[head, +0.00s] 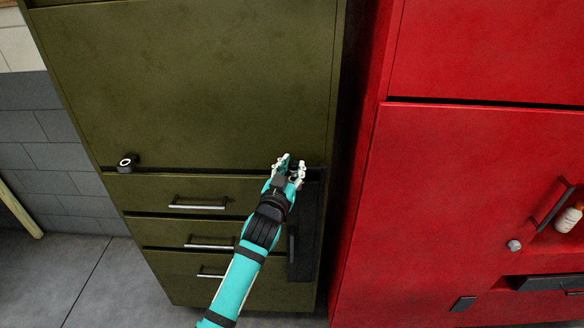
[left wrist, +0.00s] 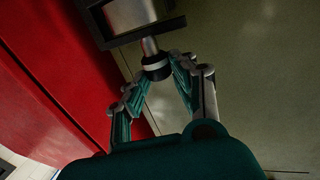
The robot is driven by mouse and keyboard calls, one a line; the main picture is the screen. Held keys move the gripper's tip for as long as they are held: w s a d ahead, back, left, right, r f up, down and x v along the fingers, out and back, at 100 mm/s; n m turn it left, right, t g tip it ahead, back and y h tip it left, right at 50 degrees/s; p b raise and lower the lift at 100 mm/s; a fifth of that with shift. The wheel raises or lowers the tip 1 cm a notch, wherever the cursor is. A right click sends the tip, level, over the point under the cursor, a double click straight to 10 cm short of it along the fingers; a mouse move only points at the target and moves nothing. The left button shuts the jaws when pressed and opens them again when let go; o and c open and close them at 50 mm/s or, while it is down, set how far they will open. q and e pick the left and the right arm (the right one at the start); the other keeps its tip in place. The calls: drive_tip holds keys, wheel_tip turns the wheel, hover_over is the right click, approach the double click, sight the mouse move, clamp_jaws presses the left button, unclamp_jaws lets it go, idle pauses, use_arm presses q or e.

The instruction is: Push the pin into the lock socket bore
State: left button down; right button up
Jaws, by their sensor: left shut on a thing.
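My left gripper (head: 289,168) is at the right side of the olive cabinet (head: 200,80), near the dark seam above its drawers. In the left wrist view its fingers (left wrist: 158,74) are closed around the black head of a pin (left wrist: 156,66). The pin's short metal shaft points away from the gripper, toward a grey metal block in a dark frame (left wrist: 128,16), which looks like the lock socket. The shaft's far end meets the block's edge in this view. I cannot tell whether it is inside the bore. In the head view the gripper hides the pin. My right gripper is not in view.
A red cabinet (head: 470,190) stands close on the right, with a handle and a white bottle (head: 568,220) in a recess. Drawer handles (head: 198,205) stick out below left of the gripper. A dark round fitting (head: 128,163) sits at the seam's left end.

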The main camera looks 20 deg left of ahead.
use_arm(q)
drive_tip(key=shift+f+b, duration=0.9)
drive_tip(key=shift+f, duration=0.5)
drive_tip(key=c, duration=1)
unclamp_jaws()
drive_tip(key=s, duration=1.2)
drive_tip(key=shift+d, duration=0.1)
